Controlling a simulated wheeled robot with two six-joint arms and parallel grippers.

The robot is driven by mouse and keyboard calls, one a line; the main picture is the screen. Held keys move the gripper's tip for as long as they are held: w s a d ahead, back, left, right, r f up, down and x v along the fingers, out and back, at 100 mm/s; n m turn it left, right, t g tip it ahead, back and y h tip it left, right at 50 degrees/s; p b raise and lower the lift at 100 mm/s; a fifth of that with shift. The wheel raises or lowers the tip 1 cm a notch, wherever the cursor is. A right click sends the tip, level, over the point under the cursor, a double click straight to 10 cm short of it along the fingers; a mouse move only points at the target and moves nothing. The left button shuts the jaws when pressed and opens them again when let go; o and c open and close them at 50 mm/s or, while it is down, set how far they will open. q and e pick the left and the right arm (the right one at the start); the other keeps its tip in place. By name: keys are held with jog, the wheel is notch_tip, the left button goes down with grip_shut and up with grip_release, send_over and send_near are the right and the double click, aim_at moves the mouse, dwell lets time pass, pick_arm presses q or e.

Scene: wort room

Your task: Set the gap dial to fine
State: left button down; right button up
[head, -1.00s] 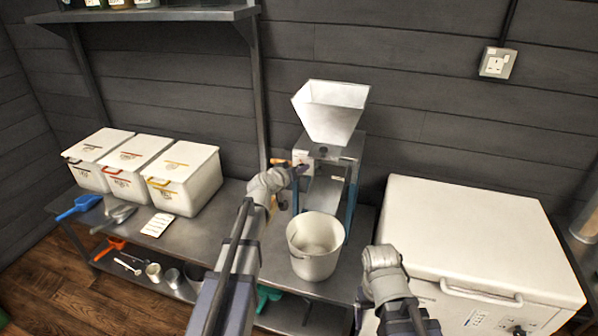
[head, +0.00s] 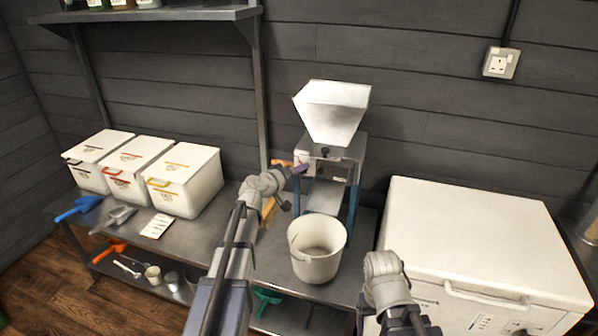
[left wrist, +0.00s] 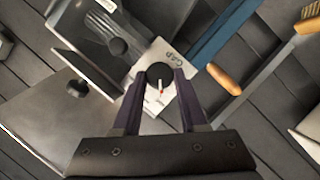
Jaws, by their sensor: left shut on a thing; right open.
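The grain mill has a pale hopper (head: 331,112) over a metal body. Its gap dial is a dark round knob (left wrist: 160,75) with a red-and-white mark, on a pale plate (left wrist: 158,55) lettered GAP in the left wrist view. My left gripper (left wrist: 160,88) is shut on the knob, one dark finger on each side. In the head view my left gripper (head: 299,169) is at the mill's left front and covers the dial. The setting marks around the knob cannot be read. My right gripper (head: 381,264) is low by the white chest, empty; its fingertips are hidden.
A white bucket (head: 318,250) stands on the metal bench below the mill. A large white chest (head: 475,235) is at right. Three lidded bins (head: 185,180), scoops (head: 80,207) and a card (head: 157,225) are at left. A wooden handle (left wrist: 224,76) lies near my left gripper.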

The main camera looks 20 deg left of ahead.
pick_arm(q)
jog(key=shift+c, duration=2.4)
grip_release()
jog(key=shift+s, duration=0.1)
jog(key=p+v, duration=0.2)
jog(key=v, duration=0.5)
jog(key=shift+s, duration=0.3)
jog(key=shift+r, duration=0.15)
